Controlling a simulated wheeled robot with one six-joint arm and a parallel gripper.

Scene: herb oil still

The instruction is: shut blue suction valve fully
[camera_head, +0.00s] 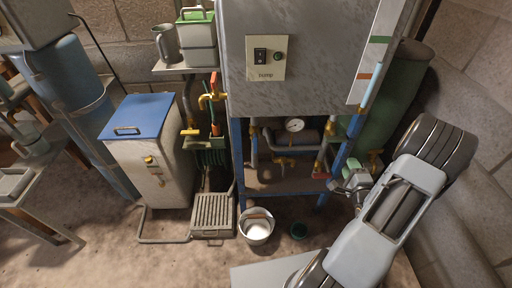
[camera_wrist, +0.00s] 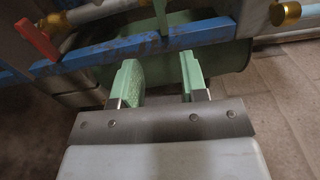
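I cannot clearly make out a blue valve handle in either view; the blue parts near my gripper look like the stand's frame. My gripper (camera_wrist: 160,75) is open and empty in the wrist view, its two green-padded fingers apart. A blue frame bar (camera_wrist: 130,45) crosses just beyond the fingertips. A red lever (camera_wrist: 37,38) shows at the upper left, near a brass fitting (camera_wrist: 68,45). In the head view my gripper (camera_head: 350,186) is beside the stand's right front leg, near the lower pipework.
A pressure gauge (camera_head: 294,125) and pipes sit under the grey cabinet (camera_head: 300,60) with its pump switch. A green cylinder (camera_head: 395,95) stands close behind my arm.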

